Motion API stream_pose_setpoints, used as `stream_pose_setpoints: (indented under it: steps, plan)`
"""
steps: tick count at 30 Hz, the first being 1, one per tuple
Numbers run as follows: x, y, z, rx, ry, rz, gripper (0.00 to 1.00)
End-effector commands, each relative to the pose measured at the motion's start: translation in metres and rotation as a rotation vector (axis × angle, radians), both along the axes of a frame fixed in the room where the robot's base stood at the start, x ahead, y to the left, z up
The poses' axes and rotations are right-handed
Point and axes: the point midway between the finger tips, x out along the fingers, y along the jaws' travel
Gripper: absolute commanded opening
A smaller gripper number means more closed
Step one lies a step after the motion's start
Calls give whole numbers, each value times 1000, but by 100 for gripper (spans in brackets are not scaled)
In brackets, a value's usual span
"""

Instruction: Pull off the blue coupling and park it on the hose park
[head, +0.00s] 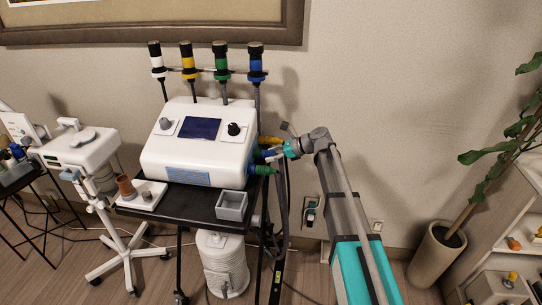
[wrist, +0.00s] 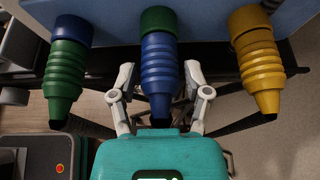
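The blue coupling (wrist: 160,75), ribbed with a green ring at its base, sits on the side of the machine between two others. In the head view the blue coupling (head: 267,154) is partly hidden by my gripper (head: 285,152). In the wrist view my gripper (wrist: 159,76) is open, with one finger on each side of the blue coupling and a visible gap to both. Four upright fittings on a bar behind the machine are white, yellow, green and blue (head: 256,67). I cannot tell for certain whether that bar is the hose park.
A green coupling (wrist: 66,75) with a blue ring is left and a yellow coupling (wrist: 257,65) right, both close to my fingers. The white machine (head: 198,145) stands on a black cart (head: 190,203) with a grey open box (head: 232,205). Dark hoses hang beside it. A potted plant (head: 436,254) stands right.

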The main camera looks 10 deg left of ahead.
Motion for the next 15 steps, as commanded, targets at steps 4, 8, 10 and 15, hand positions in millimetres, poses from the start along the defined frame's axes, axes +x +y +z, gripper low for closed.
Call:
stream_pose_setpoints:
  steps: [4,8,10,15]
  plan:
    - [0,0,0,0,0,0,24]
    - [0,0,0,0,0,0,0]
    - [0,0,0,0,0,0,0]
    - [0,0,0,0,0,0,0]
